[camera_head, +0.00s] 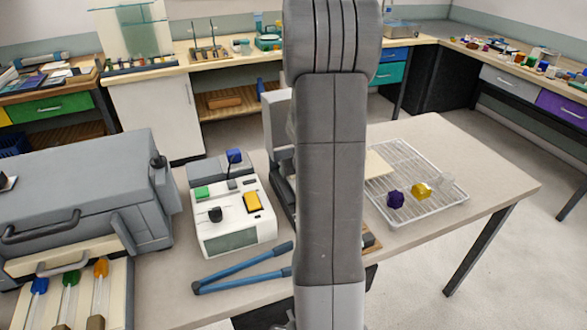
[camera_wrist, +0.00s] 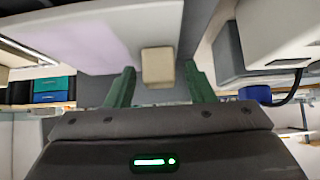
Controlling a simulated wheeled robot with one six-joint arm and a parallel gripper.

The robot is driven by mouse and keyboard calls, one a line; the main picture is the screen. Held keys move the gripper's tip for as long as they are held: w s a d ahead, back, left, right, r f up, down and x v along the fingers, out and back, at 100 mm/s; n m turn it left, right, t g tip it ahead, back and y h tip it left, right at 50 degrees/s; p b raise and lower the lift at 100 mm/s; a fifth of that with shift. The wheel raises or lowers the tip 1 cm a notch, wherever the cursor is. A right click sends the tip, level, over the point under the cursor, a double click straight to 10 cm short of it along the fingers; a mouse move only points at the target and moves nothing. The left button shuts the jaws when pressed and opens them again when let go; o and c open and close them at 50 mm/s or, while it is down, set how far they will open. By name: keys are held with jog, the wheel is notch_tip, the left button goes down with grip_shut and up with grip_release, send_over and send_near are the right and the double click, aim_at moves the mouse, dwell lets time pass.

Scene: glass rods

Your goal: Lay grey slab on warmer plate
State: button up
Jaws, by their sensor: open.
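My gripper (camera_wrist: 160,72) shows in the wrist view with two green fingers spread apart. A beige block (camera_wrist: 157,66) appears between and beyond the fingertips; I cannot tell whether it touches them. In the head view my own arm stands across the middle and hides the gripper and part of the table. I cannot clearly make out the grey slab or the warmer plate. A grey device (camera_head: 277,122) with an upright part is partly hidden behind the arm.
A white instrument (camera_head: 238,222) with coloured knobs and blue-handled tongs (camera_head: 240,280) are left of the arm. A large grey machine (camera_head: 75,195) is at far left, near several coloured-handled rods (camera_head: 70,285). A white wire rack (camera_head: 420,205) holds purple and yellow pieces. The table's right corner is clear.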

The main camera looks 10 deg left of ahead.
jog(key=v, duration=1.2)
jog(key=shift+p, duration=0.4)
dwell(0.6)
